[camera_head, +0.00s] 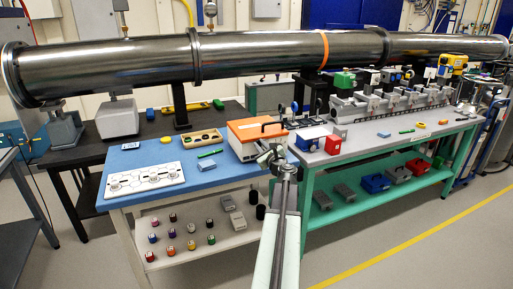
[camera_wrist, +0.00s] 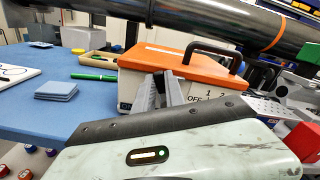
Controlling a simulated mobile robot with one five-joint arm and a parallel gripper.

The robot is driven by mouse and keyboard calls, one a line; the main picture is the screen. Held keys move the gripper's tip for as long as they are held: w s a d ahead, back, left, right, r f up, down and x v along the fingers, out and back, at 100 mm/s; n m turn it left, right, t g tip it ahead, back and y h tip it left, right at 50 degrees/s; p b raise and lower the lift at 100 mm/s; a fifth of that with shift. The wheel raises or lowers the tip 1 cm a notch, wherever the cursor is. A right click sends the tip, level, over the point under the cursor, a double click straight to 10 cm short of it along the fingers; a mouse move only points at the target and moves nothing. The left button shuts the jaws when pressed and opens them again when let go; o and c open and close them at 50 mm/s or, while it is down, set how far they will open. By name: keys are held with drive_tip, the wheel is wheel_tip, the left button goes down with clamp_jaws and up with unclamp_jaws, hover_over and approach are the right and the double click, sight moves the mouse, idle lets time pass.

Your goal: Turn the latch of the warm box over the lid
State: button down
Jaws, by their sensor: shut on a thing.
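The warm box (camera_head: 246,147) is white with an orange lid (camera_head: 257,130) and a black handle, and stands on the blue table top. The lid lies shut on the box; it also shows in the wrist view (camera_wrist: 172,61). My gripper (camera_head: 268,154) is at the front right side of the box, just below the lid. In the wrist view my gripper (camera_wrist: 163,92) has its grey fingers close together against the box front, left of the "OFF 1 2" marking. It is shut on the latch, which the fingers hide almost wholly, so its angle cannot be told.
A light-blue pad stack (camera_head: 207,165), a green pen (camera_head: 210,153) and a wooden tray (camera_head: 203,140) lie left of the box. A red block (camera_head: 333,145) and a blue-and-white box (camera_head: 310,137) stand to the right. A large steel pipe (camera_head: 270,55) runs behind.

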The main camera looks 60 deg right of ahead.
drive_tip(key=shift+s+d+r+m, duration=0.1)
drive_tip(key=shift+s+d+m, duration=0.1)
drive_tip(key=shift+m, duration=0.5)
drive_tip(key=shift+s+d+f+m, duration=0.15)
drive_tip(key=shift+d+m, duration=0.1)
drive_tip(key=shift+m, duration=0.45)
drive_tip(key=shift+s+d+r+m, duration=0.15)
drive_tip(key=shift+d+m, duration=0.05)
drive_tip(key=shift+m, duration=0.5)
drive_tip(key=c, duration=1.4)
unclamp_jaws()
drive_tip(key=shift+d, duration=0.1)
drive_tip(key=v, duration=0.7)
drive_tip(key=shift+s+a, duration=0.25)
drive_tip(key=shift+a, duration=0.05)
